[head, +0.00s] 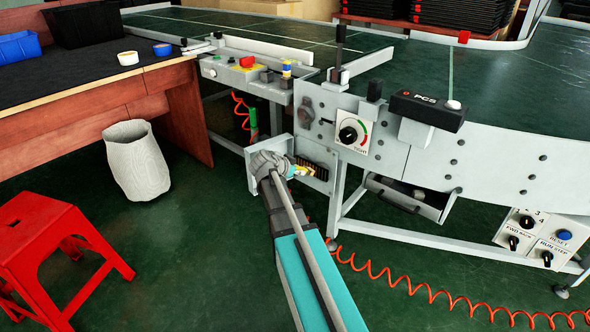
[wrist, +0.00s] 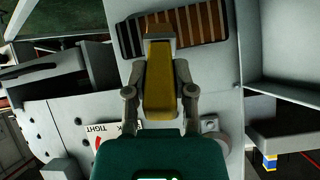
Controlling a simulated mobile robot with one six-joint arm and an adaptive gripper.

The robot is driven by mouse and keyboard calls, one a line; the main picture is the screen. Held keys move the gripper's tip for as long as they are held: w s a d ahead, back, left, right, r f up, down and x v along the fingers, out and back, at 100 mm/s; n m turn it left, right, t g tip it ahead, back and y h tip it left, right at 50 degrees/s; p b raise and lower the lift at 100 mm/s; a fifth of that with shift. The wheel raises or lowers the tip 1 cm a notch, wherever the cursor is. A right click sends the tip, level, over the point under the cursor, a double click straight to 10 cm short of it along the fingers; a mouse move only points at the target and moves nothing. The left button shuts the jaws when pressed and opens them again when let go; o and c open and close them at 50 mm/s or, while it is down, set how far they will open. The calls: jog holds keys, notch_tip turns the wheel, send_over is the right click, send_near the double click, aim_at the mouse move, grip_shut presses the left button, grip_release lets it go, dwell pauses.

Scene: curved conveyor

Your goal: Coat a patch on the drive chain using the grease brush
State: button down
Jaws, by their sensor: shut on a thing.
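My gripper (wrist: 160,88) is shut on the yellow handle of the grease brush (wrist: 159,70) in the wrist view. The brush's squared grey-brown end (wrist: 161,36) lies in front of the drive chain (wrist: 208,24), a row of dark and brown bars in a grey panel. Whether the brush touches the chain I cannot tell. In the head view my gripper (head: 290,167) is low at the conveyor's near side, beside the chain (head: 319,173). A small yellow part of the brush (head: 304,171) shows there, with the rest mostly hidden by the gripper.
Above the chain are the conveyor's side plate (head: 430,155), a dial marked TIGHT (head: 352,134) and a black PCS box (head: 427,108). A red stool (head: 40,250) and a white bin (head: 137,165) stand left.

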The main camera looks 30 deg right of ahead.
jog(key=shift+s+d, duration=0.25)
jog(key=shift+s, duration=0.35)
jog(key=shift+s+d, duration=0.25)
jog(key=shift+s, duration=0.3)
jog(key=shift+s+d, duration=0.25)
jog(key=shift+s, duration=0.6)
jog(key=shift+s+d, duration=0.25)
jog(key=shift+s, duration=0.6)
jog(key=shift+w, duration=0.1)
jog(key=shift+w+a, duration=0.25)
jog(key=shift+w, duration=0.6)
jog(key=shift+w+a, duration=0.25)
jog(key=shift+w, duration=0.6)
jog(key=shift+w, duration=0.2)
jog(key=shift+w+a, duration=0.1)
jog(key=shift+w, duration=0.1)
jog(key=shift+w+a, duration=0.3)
jog(key=shift+w, duration=0.35)
jog(key=shift+w+a, duration=0.3)
jog(key=shift+w, duration=0.3)
